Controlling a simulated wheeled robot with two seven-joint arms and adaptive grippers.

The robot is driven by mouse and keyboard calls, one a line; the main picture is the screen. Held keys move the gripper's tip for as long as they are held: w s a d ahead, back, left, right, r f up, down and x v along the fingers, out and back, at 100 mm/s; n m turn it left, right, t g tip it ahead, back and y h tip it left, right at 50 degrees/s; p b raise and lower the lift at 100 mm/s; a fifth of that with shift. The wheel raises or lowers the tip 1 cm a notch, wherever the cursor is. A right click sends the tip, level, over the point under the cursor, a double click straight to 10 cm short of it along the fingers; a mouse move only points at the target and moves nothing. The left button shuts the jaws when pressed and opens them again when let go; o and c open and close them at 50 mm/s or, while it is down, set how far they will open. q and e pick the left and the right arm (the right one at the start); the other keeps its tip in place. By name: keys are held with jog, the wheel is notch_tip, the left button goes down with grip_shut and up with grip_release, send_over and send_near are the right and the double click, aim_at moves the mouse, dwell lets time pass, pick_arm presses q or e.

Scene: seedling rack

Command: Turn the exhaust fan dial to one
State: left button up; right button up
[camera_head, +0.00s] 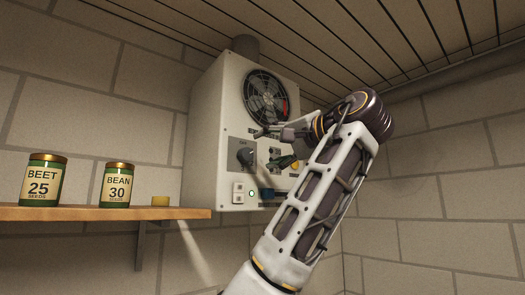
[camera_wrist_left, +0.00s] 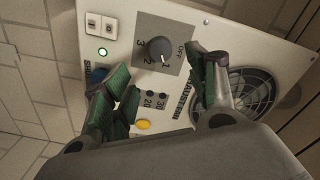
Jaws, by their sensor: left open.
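The exhaust fan dial is a dark grey round knob (camera_head: 245,156) on the front of a white fan box (camera_head: 212,105). In the left wrist view the dial (camera_wrist_left: 160,49) sits on a grey plate marked OFF, 1, 2 and 3. My left gripper (camera_head: 275,146) is open in front of the box, a little right of the dial. In the left wrist view its green-padded fingers (camera_wrist_left: 163,88) are spread wide, with the dial beyond the gap between them. It appears apart from the dial. My right gripper is not in view.
The round fan grille (camera_head: 266,96) is above the dial. White switches (camera_head: 238,192) and a lit green lamp (camera_head: 251,194) sit below it. A yellow button (camera_wrist_left: 142,124) is on the panel. A wooden shelf (camera_head: 100,213) with a beet jar (camera_head: 43,180) and bean jar (camera_head: 117,185) stands left.

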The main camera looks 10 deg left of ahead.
pick_arm(q)
jog(key=v, duration=0.3)
dwell(0.8)
